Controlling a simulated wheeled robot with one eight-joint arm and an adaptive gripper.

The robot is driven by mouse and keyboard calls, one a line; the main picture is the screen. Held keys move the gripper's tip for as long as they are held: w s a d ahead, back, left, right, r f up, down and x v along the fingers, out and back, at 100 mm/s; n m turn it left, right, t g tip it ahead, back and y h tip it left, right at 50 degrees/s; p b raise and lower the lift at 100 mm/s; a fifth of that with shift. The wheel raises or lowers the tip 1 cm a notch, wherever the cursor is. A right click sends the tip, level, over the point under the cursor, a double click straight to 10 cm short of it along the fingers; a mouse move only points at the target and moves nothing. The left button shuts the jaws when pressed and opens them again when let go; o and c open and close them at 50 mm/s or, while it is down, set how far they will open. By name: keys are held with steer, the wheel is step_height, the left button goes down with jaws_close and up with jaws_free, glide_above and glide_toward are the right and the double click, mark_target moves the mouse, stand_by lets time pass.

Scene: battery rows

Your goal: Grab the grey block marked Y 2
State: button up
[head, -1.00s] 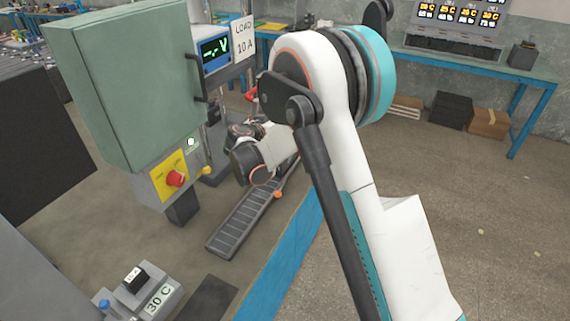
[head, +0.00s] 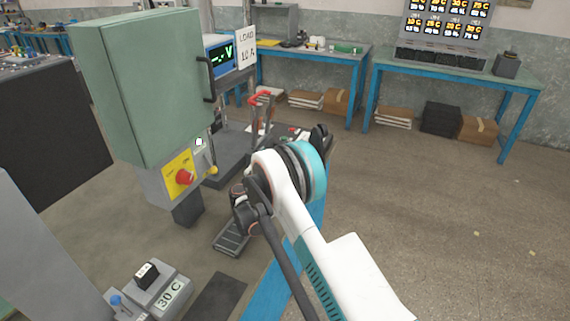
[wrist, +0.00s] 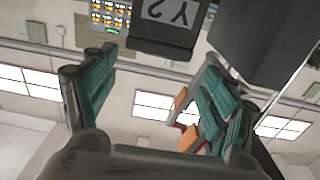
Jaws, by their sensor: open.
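The grey block marked Y 2 (wrist: 168,28) shows at the top of the wrist view, its label upside down and its upper part cut off by the frame. My gripper (wrist: 150,98) is open, with one teal-padded finger at the left and the other at the right. Nothing is between the fingers. The block appears beyond the fingertips, between their lines and apart from them. In the head view my arm hides the gripper, and I cannot make out the Y 2 block there.
A dark box-like body (wrist: 262,38) is close to the right finger in the wrist view. In the head view a green cabinet (head: 140,85) stands left, above a yellow panel with a red button (head: 184,177). A slotted grey rail (head: 232,238) is partly behind my arm. Open floor lies right.

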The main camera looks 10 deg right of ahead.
steer(key=x, duration=0.3)
steer(key=shift+w+d+b, duration=0.15)
steer(key=shift+w+b, duration=0.1)
steer(key=shift+b, duration=0.15)
steer(key=x, duration=0.1)
steer(key=b+x, duration=0.1)
steer(key=x, duration=0.1)
steer(key=b+x, duration=0.1)
steer(key=shift+d+f, duration=0.4)
steer(key=shift+d, duration=0.15)
steer(key=shift+w+d+b, duration=0.1)
steer(key=shift+w+b, duration=0.15)
steer(key=shift+b, duration=0.05)
steer(key=shift+r, duration=0.15)
steer(key=c, duration=1.7)
jaws_close()
steer(key=shift+r, duration=0.15)
